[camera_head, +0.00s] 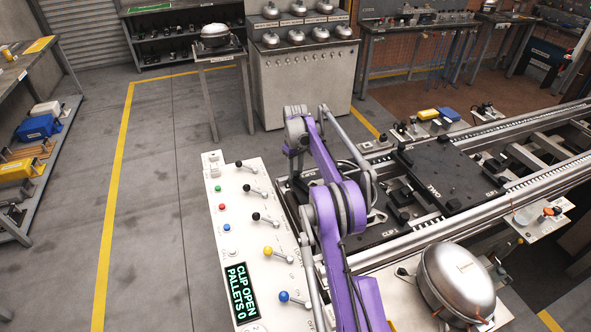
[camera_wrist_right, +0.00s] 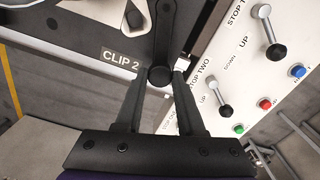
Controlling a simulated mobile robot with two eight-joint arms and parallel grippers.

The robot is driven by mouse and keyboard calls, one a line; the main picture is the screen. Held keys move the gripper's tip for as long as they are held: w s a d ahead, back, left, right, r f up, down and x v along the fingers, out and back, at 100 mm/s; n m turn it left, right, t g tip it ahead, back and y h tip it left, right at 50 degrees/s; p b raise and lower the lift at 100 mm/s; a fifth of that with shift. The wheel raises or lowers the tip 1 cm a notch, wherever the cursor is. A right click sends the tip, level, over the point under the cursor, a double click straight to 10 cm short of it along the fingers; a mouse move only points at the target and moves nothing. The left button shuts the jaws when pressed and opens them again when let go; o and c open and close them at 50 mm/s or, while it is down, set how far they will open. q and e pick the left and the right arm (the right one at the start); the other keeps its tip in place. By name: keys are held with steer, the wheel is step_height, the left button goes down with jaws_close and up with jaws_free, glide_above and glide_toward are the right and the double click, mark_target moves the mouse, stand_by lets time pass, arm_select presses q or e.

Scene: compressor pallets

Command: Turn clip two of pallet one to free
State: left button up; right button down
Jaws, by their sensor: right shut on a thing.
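Clip two's black round knob (camera_wrist_right: 160,76) sits between the fingertips of my right gripper (camera_wrist_right: 159,80) in the right wrist view. The gripper is shut on it. The clip's dark lever arm (camera_wrist_right: 164,25) runs from the knob to the top of that view. A "CLIP 2" label (camera_wrist_right: 122,58) is just left of the knob. In the head view my purple right arm reaches over the near dark pallet (camera_head: 398,232), which bears a "CLIP 1" label; the arm covers part of it, and the clip two knob cannot be made out there. My left gripper is not in view.
A white control panel (camera_head: 225,213) with levers and coloured buttons stands left of the pallet. Its display (camera_head: 240,290) reads "CLIP OPEN PALLETS 0". A second dark pallet (camera_head: 450,172) lies farther along the rails. A silver compressor (camera_head: 455,278) stands at the lower right.

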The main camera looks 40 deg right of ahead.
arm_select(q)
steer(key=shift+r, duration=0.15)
arm_select(e)
steer(key=shift+m, duration=1.7)
steer(key=c, duration=0.5)
jaws_free()
steer(key=shift+r, duration=0.1)
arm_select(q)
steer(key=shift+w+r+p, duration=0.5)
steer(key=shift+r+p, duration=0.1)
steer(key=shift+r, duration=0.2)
arm_select(e)
step_height(320, 180, up, 11)
steer(key=shift+f, duration=0.2)
